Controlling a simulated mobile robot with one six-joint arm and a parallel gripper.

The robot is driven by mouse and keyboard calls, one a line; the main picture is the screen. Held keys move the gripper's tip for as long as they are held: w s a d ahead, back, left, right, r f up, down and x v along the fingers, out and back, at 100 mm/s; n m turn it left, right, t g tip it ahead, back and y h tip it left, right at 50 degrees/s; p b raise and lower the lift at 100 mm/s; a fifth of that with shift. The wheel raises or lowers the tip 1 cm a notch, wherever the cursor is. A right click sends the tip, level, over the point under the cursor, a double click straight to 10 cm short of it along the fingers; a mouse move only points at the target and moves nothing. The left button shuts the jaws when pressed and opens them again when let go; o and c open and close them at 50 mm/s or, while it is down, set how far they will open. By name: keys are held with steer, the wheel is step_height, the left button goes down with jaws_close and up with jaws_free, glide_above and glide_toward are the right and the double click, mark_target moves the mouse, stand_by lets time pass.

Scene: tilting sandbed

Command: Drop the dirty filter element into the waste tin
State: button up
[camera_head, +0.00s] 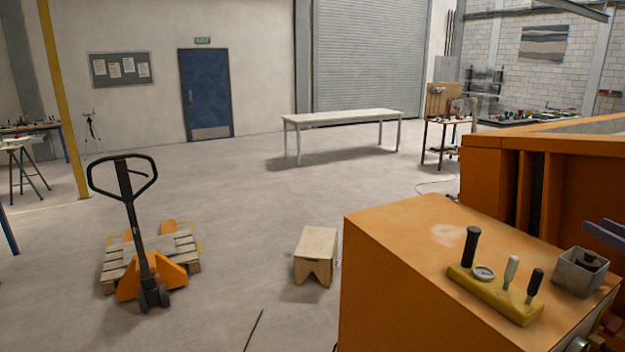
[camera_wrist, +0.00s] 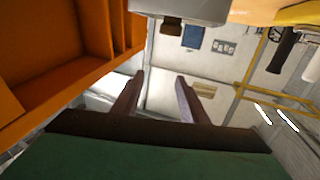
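A square grey open tin (camera_head: 578,273), which I take for the waste tin, stands on the orange cabinet top. A dark piece (camera_head: 589,258) shows in its mouth; it may be the dirty filter element, but I cannot tell for sure. My gripper (camera_head: 607,234) is partly in view at the right edge, just above and beside the tin. In the upside-down wrist view, the tin (camera_wrist: 190,9) is at the top edge with the dark piece (camera_wrist: 172,26) sticking out. The fingers (camera_wrist: 158,95) stand apart there with nothing between them.
A yellow block (camera_head: 492,292) with several levers and a gauge is left of the tin. The orange cabinet (camera_head: 410,255) drops off on its left. Orange sandbed walls (camera_head: 585,185) rise behind. A pallet truck (camera_head: 140,265) and step stool (camera_head: 316,255) stand on the floor.

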steer(key=s+d+b, duration=0.2)
steer(key=s+b, duration=0.2)
steer(key=s, duration=0.9)
steer(key=shift+s+d+b, duration=0.2)
steer(key=shift+s+b, duration=0.05)
steer(key=shift+b, duration=0.15)
steer(key=shift+s, duration=0.1)
